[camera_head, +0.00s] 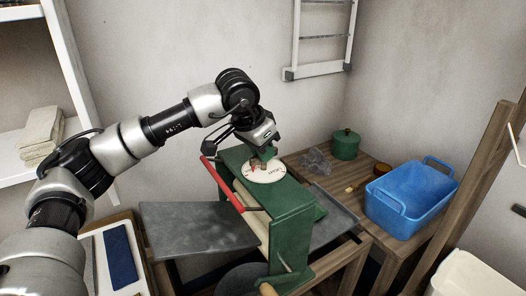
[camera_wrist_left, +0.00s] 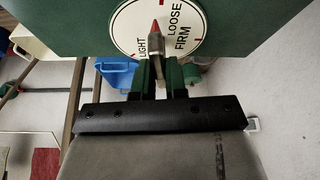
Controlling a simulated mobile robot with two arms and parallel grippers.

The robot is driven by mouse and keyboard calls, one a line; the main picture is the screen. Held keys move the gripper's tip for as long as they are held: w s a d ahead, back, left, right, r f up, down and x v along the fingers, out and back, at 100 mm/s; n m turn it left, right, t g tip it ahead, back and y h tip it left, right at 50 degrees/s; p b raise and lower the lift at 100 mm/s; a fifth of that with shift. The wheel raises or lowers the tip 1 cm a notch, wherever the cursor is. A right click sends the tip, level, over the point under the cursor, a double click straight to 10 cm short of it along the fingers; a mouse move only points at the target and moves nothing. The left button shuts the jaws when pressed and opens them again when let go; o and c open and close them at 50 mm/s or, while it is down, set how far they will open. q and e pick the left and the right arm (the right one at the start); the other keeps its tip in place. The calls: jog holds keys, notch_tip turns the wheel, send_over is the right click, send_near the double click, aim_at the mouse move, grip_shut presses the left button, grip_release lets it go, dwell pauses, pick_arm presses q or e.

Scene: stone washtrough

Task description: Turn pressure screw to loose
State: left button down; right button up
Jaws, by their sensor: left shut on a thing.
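The pressure screw's dial (camera_head: 272,174) is a white disc on top of a green press (camera_head: 292,222). In the left wrist view the dial (camera_wrist_left: 128,22) reads LIGHT, LOOSE and FIRM. A metal pointer handle (camera_wrist_left: 157,45) with a red tip stands over it, its tip between LIGHT and LOOSE in that view. My left gripper (camera_head: 266,153) comes down from above onto the dial's middle. Its fingers (camera_wrist_left: 160,78) are shut on the pointer handle; the gripped part is mostly hidden between them. My right gripper is in neither view.
A red bar (camera_head: 222,184) runs along the press's left side. Grey trays (camera_head: 195,226) extend from the press. A blue basket (camera_head: 408,205) and a green lidded pot (camera_head: 345,145) stand on the wooden table to the right. A wall rack (camera_head: 318,70) hangs behind.

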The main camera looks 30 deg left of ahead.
pick_arm(q)
jog(key=shift+m, duration=0.8)
jog(key=c, duration=1.2)
grip_release()
jog(key=shift+h, duration=0.3)
jog(key=shift+o, duration=0.2)
jog(key=b+v, duration=0.1)
jog(key=v, duration=0.9)
jog(key=shift+r, duration=0.45)
jog(key=shift+a+r, duration=0.1)
